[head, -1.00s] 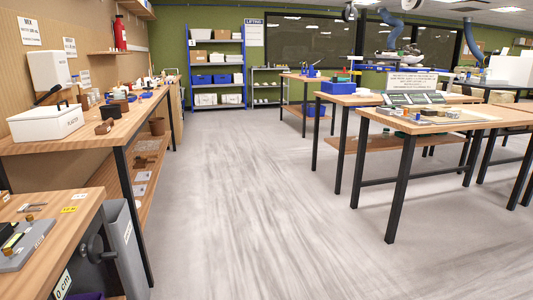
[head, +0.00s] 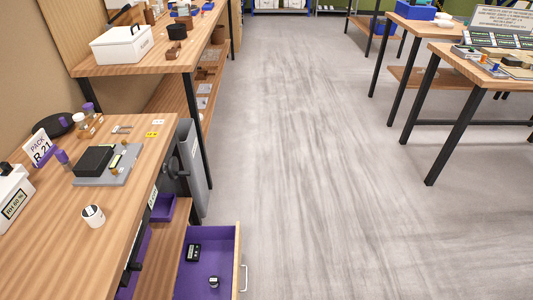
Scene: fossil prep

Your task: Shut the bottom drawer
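In the head view, an open drawer (head: 235,245) sticks out to the right from under the wooden workbench (head: 130,215) at lower left. It has wooden walls, a purple lining and a pale bar handle (head: 244,278) on its front. A small black device (head: 193,252) and a small round metal item (head: 214,282) lie inside it. The drawer's near end is cut off by the picture's lower edge. I cannot tell from this view whether it is the bottom one. Neither of my grippers is in view.
A grey bin (head: 194,165) stands just beyond the drawer, beside the bench. A smaller purple tray (head: 166,208) shows under the bench top. A second bench (head: 150,65) stands behind on the left, and tables (head: 455,80) stand on the right. The grey floor (head: 320,190) between is clear.

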